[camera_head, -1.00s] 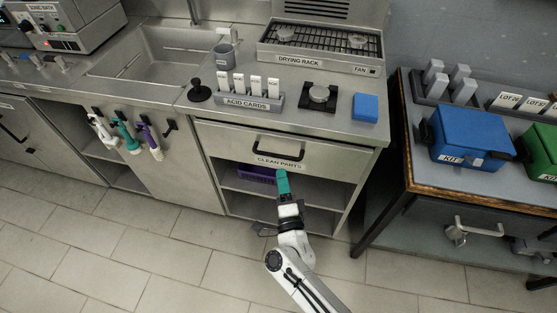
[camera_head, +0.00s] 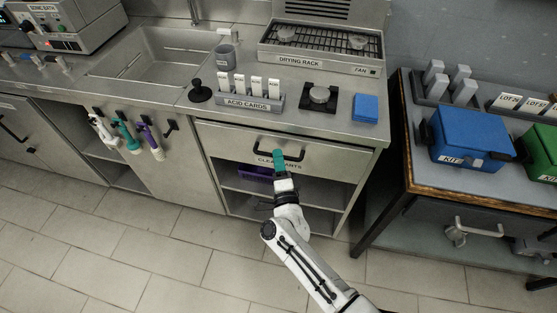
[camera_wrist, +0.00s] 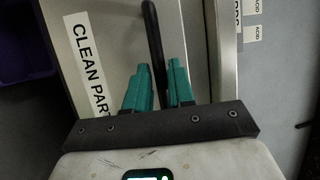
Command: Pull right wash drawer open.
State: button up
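The right wash drawer (camera_head: 225,140) is a grey metal front labelled CLEAN PARTS, shut under the counter. In the wrist view the handle (camera_wrist: 152,35) runs down between the two teal fingers of my gripper (camera_wrist: 160,75). The fingers are apart, with a gap between them. Whether either finger touches the bar I cannot tell. The label also shows in the wrist view (camera_wrist: 88,65).
Open shelves with a purple bin (camera_head: 252,173) lie under the drawer. On the counter above are acid cards (camera_head: 250,100) and a blue block (camera_head: 366,108). A side table (camera_head: 425,178) with a blue case (camera_head: 465,135) stands at right. Tiled floor in front is clear.

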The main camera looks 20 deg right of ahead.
grip_shut()
dwell(0.3)
